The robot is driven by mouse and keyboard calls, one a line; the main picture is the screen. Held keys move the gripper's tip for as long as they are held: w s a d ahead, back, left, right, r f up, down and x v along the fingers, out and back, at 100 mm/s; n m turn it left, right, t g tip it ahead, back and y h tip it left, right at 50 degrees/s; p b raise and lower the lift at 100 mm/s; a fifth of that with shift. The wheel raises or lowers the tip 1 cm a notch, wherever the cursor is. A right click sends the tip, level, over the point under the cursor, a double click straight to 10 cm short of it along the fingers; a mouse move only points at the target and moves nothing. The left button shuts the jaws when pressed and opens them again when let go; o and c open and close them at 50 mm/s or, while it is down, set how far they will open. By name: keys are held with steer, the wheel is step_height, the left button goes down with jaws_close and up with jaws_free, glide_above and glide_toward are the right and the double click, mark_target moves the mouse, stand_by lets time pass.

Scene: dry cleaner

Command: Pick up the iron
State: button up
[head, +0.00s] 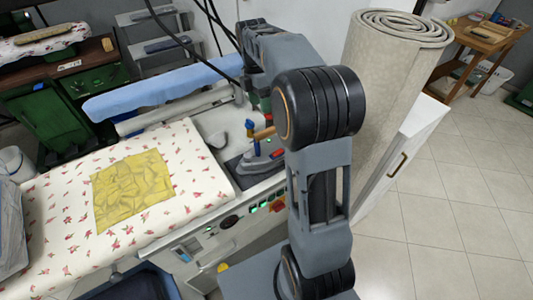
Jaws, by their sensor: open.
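The iron (256,163) sits at the right end of the ironing station, on a dark rest beside the padded board. It has a grey body, a blue upright part and a brown handle, and my arm hides its right side. My gripper (252,97) hangs at the end of my arm, behind the iron in the picture and above the station. It is open and apart from the iron. Its fingertips are small and partly hidden by my arm.
A floral padded board (65,215) with a yellow cloth (132,190) lies to the left. A blue padded sleeve board (160,88) is behind it. A rolled carpet (385,100) stands close on the right, beside a white panel (400,155). Tiled floor at the right is clear.

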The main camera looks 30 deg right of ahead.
mark_target(267, 136)
steer(key=f, duration=0.4)
steer(key=s+f, duration=0.1)
steer(key=f, duration=0.3)
steer(key=s+f, duration=0.1)
steer(key=f, duration=0.4)
steer(key=shift+s+d, duration=0.15)
steer(key=shift+d, duration=0.2)
jaws_close()
stand_by(0.9)
steer(key=shift+r, duration=0.15)
